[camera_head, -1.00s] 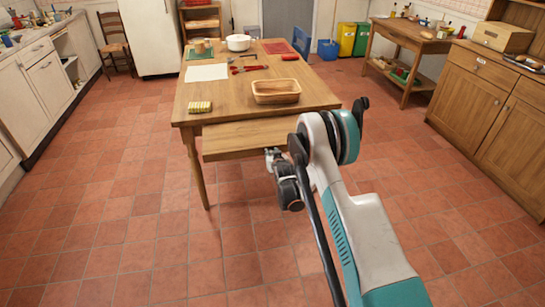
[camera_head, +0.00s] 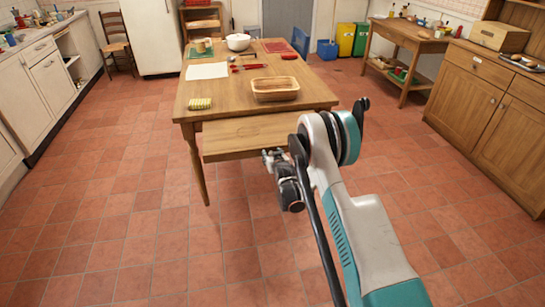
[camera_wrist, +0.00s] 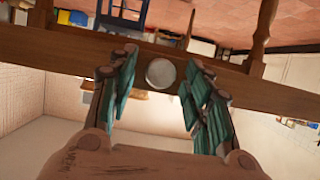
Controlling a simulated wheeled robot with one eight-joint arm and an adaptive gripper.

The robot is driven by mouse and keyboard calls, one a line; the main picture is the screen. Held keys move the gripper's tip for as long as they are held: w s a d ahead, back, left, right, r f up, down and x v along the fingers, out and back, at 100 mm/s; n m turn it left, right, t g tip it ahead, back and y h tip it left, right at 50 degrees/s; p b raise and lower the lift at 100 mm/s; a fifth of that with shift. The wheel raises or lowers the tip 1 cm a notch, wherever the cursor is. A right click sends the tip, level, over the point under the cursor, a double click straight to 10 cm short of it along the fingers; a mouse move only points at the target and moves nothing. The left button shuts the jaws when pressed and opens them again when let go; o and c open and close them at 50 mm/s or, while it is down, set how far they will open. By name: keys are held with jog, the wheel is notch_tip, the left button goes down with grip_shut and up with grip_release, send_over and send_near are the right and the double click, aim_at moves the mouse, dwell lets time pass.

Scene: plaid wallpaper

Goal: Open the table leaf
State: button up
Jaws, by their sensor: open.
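The wooden table (camera_head: 215,110) stands ahead of me. Its table leaf (camera_head: 245,136) is a plain wooden board that sticks out from the near end, a little below the tabletop. My gripper (camera_head: 270,157) is at the leaf's near edge, right of its middle; my arm hides the leaf's right end. In the wrist view my gripper (camera_wrist: 161,57) has its teal fingers apart. A round grey knob (camera_wrist: 160,73) on a brown wooden edge (camera_wrist: 70,55) shows between them. I cannot tell whether the fingers touch it.
On the tabletop are a wooden basket (camera_head: 276,90), a yellow striped sponge-like item (camera_head: 200,103), white paper (camera_head: 207,71), red utensils (camera_head: 250,67) and a white pot (camera_head: 238,42). A wooden cabinet (camera_head: 480,105) stands right. The tiled floor is clear left and in front.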

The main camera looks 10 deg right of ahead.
jog(key=v, duration=1.2)
dwell(0.3)
jog(key=s+r+g, duration=0.2)
jog(key=s+r, duration=0.5)
jog(key=r, duration=0.6)
jog(key=s+r+g, duration=0.1)
jog(key=s+r, duration=0.6)
jog(key=r, duration=0.5)
jog(key=s+r+g, duration=0.3)
jog(key=s, duration=2.7)
jog(key=shift+g, duration=0.3)
